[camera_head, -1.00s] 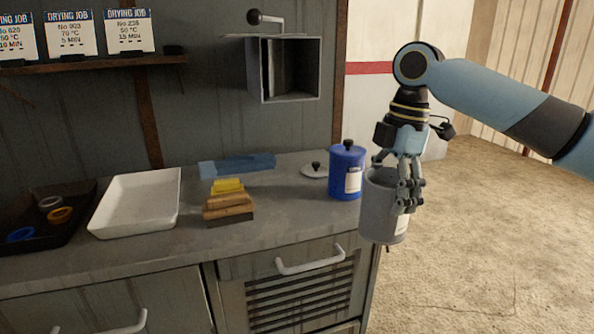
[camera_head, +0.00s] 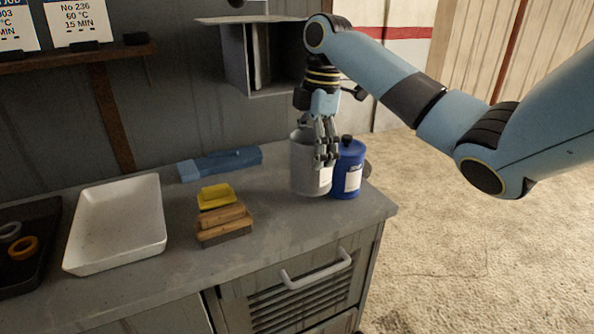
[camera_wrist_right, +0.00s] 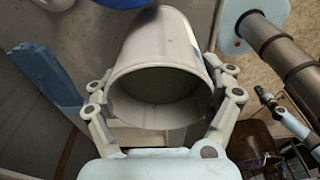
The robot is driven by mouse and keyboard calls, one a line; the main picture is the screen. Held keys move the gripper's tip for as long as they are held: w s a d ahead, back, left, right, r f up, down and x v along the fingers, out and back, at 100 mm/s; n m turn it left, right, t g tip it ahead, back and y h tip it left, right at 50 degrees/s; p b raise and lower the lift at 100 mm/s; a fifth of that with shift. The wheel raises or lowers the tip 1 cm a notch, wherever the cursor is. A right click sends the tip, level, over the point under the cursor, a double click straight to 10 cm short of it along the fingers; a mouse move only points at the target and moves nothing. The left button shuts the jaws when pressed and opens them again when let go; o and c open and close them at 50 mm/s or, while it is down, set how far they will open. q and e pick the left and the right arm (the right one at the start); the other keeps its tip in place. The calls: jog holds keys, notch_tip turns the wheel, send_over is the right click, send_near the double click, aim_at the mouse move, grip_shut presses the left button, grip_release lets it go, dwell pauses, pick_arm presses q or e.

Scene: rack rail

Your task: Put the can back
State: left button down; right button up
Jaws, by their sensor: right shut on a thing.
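My right gripper (camera_head: 326,152) is shut on a grey open-topped can (camera_head: 306,172) with a white label. The can is upright at the right part of the counter, just left of the blue lidded can (camera_head: 349,170). I cannot tell whether its base touches the counter. In the right wrist view the fingers clasp both sides of the can (camera_wrist_right: 160,62), and its open mouth faces the camera. My left gripper is not in view.
A brush (camera_head: 224,222) with a yellow piece (camera_head: 216,196), a white tray (camera_head: 118,226) and a folded blue cloth (camera_head: 220,163) lie on the counter. A black tray (camera_head: 28,262) holds rings. An open metal box (camera_head: 262,58) is on the wall above.

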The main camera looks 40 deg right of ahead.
jog(key=w+f, duration=0.1)
jog(key=w, duration=0.1)
jog(key=shift+w+a+f, duration=0.35)
jog(key=shift+w+a, duration=0.05)
jog(key=shift+f, duration=2.05)
jog(key=o, duration=1.6)
jog(key=shift+f, duration=0.1)
jog(key=shift+c, duration=0.2)
notch_tip(320, 180, up, 12)
jog(key=d+p, duration=0.1)
jog(key=shift+s+d, duration=0.2)
jog(key=shift+s, duration=0.05)
